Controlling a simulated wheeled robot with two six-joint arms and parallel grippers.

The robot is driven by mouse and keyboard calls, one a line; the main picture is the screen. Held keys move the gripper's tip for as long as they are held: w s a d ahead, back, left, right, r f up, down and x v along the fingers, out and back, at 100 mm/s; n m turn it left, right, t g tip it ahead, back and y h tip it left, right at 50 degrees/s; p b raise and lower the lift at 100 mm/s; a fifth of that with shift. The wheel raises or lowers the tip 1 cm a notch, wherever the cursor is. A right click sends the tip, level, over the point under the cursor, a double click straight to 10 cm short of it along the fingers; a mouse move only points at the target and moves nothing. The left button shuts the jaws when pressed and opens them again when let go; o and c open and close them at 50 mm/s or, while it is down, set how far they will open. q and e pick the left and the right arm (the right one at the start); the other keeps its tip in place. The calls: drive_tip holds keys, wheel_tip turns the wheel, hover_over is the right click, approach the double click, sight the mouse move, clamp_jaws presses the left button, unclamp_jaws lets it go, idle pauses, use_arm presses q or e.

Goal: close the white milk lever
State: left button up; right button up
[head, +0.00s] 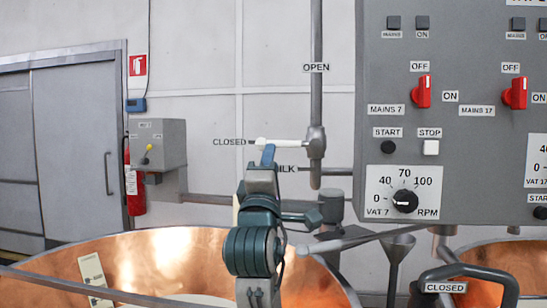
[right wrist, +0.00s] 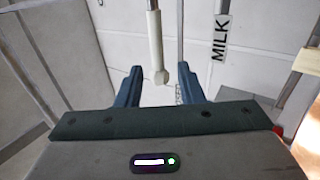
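The white milk lever (head: 283,142) sits on a grey vertical pipe and lies level, its free end pointing left at the CLOSED label (head: 229,142). The OPEN label (head: 316,68) is higher up on the pipe, and the MILK label is partly hidden behind my arm. My right gripper (head: 268,153) is at the lever's free end, just below it in the head view. In the right wrist view its two blue fingers (right wrist: 159,84) are apart, with the tip of the white lever (right wrist: 156,45) between them; I cannot tell if they touch it. My left gripper is not in view.
A grey control panel (head: 450,120) with red switches stands right of the pipe. Copper vats (head: 180,255) are below. A black handle (head: 470,271) with a CLOSED label is at bottom right. A grey box (head: 158,145) and a fire extinguisher (head: 134,190) are at left.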

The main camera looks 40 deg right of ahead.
drive_tip(key=b+v, duration=0.1)
drive_tip(key=v, duration=0.4)
idle(0.8)
